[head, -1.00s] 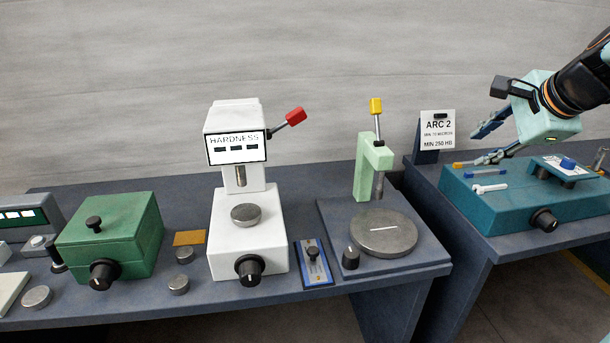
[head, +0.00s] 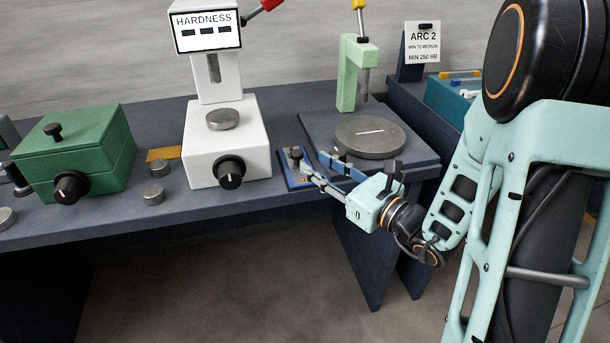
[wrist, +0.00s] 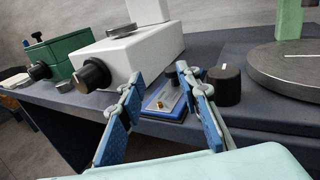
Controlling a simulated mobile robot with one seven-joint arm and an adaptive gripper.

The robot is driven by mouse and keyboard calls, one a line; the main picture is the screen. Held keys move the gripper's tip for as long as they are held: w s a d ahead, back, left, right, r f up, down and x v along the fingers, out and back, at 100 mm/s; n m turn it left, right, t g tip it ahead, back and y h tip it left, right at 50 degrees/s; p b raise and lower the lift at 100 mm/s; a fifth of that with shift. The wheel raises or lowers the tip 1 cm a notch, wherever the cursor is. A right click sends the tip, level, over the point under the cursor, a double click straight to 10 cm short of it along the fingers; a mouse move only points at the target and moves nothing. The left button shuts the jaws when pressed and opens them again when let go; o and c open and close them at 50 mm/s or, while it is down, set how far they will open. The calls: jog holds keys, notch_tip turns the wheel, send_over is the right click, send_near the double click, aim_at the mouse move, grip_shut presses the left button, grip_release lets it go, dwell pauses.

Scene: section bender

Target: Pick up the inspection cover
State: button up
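The likely inspection cover is a small blue-edged plate (head: 289,180) with a pale face and a dark knob, lying on the bench between the white hardness tester and the green stand. In the wrist view my gripper (wrist: 160,74) holds nothing. The right part of the plate is partly hidden by a finger.
The white hardness tester (head: 228,150) stands left of the plate. The green stand (head: 350,75) with its round metal disc (head: 370,138) is to the right. A black knob (wrist: 226,86) sits close to my right finger. A green box (head: 75,160) stands farther left.

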aim_at(301, 155)
jog(key=shift+m+t+h, duration=0.6)
jog(key=shift+m, duration=0.2)
jog(key=w, duration=0.1)
jog(key=w+a+f, duration=0.1)
jog(key=w+a, duration=0.1)
jog(key=w, duration=0.1)
jog(key=shift+a+f+b, duration=0.2)
jog(key=shift+f+b, duration=0.1)
jog(key=shift+f+b+x, duration=0.2)
jog(key=shift+x, duration=1.15)
jog(key=shift+f+b+x, duration=0.15)
jog(key=shift+f+x, duration=0.05)
jog(key=shift+x, duration=1.15)
jog(key=shift+w+d, duration=0.1)
jog(key=shift+d, duration=0.05)
jog(key=shift+c, duration=0.6)
jog(key=shift+r, duration=0.1)
grip_shut()
